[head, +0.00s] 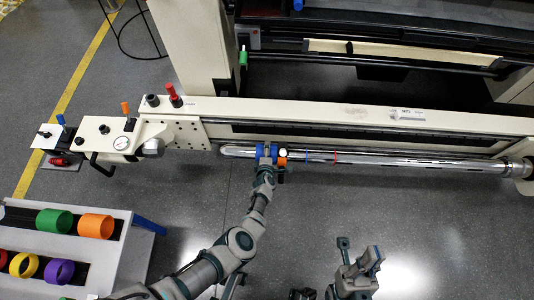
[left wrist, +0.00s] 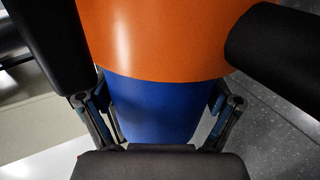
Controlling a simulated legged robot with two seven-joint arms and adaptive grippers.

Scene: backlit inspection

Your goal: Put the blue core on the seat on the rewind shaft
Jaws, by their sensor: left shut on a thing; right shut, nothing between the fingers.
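The blue core (head: 260,151) is around the silver rewind shaft (head: 400,160), near its left end. It also shows in the left wrist view (left wrist: 150,108). My left gripper (head: 266,158) is shut on the blue core, with a finger at each side of it in the left wrist view (left wrist: 160,110). An orange core (head: 283,157) sits on the shaft just right of the blue one; in the left wrist view the orange core (left wrist: 165,40) fills the top. Blue and red marks show farther right on the shaft. My right gripper (head: 367,263) is shut and empty, low in the picture.
A rack (head: 125,238) at lower left holds a green core (head: 55,221), an orange core (head: 96,226) and several others. The cream machine beam (head: 300,112) runs behind the shaft. The shaft's right end sits in a support (head: 518,168). Floor in front is clear.

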